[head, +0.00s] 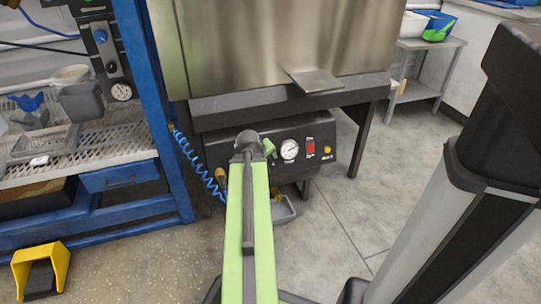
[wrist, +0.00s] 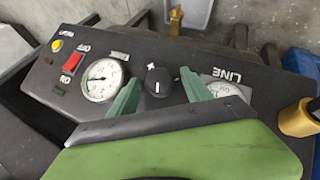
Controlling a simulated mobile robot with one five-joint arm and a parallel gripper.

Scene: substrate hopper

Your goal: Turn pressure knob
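The black pressure knob (wrist: 158,82) sits on the dark control panel (wrist: 215,62) between two round gauges in the wrist view. A white line marks its face. My gripper (wrist: 160,77) is open, with one green finger on each side of the knob. Gaps show between the fingers and the knob. The TANK gauge (wrist: 103,79) is left of the knob and the LINE gauge (wrist: 228,91) is right of it, partly covered by a finger. In the head view my arm hides the knob, and one green fingertip shows beside the panel's gauge (head: 289,149).
A red switch (wrist: 73,62) and a yellow light (wrist: 56,45) are on the same panel. A brass fitting (wrist: 297,118) is at its other end. A steel hopper (head: 270,40) with a shelf stands above. A blue coiled hose (head: 195,163) hangs by a blue rack (head: 150,100).

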